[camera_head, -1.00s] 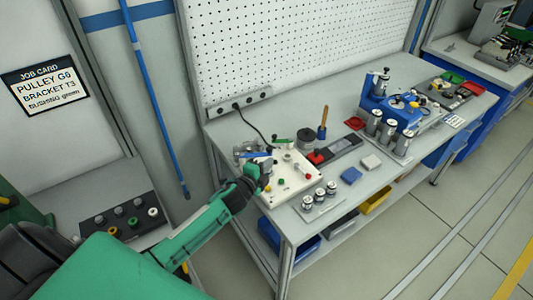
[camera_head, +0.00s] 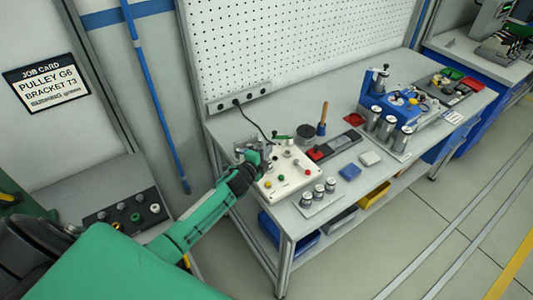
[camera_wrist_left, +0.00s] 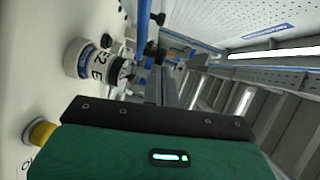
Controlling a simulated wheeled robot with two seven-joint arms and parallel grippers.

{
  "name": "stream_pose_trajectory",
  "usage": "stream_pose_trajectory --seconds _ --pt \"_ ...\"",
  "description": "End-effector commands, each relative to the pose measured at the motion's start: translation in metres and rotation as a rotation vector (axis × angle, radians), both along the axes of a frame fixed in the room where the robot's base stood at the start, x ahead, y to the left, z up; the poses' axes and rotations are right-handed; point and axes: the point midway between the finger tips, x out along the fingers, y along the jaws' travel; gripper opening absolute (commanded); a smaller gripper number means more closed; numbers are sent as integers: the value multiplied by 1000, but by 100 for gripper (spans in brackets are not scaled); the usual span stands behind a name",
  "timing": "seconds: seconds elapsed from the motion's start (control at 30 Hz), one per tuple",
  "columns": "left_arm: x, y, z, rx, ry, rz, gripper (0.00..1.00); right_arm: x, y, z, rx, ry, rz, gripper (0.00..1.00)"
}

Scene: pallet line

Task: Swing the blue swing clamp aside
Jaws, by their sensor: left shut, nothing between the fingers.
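The white fixture panel (camera_head: 290,182) with coloured buttons stands at the left end of the workbench. My left gripper (camera_head: 262,152) is at its back left corner, among grey metal parts. It is shut with nothing held. In the left wrist view the gripper (camera_wrist_left: 165,72) reaches past a white round part marked E2 (camera_wrist_left: 88,63) on the panel. The blue swing clamp is not clear in the head view now; my gripper and wrist cover that corner. Narrow blue pieces show beyond the fingers in the wrist view, but I cannot tell whether they are the clamp. My right gripper is out of view.
A green-handled part (camera_head: 281,137) and a dark round part (camera_head: 306,133) stand behind the panel. Silver cylinders (camera_head: 318,192) stand in front of it. The pegboard (camera_head: 300,45) rises behind the bench.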

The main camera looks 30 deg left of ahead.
Motion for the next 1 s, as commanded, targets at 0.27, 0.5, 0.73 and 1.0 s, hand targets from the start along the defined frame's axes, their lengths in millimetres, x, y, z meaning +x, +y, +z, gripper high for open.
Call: stream_pose_trajectory --seconds 0.27,0.5,0.73,1.0 --pt "18 0 -7 -6 -4 171 0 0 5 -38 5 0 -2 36" --pt "32 9 -3 1 0 259 0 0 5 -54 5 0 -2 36" --pt "36 11 0 0 2 256 0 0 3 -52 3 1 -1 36" --pt "36 10 0 -1 2 255 0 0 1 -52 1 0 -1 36"
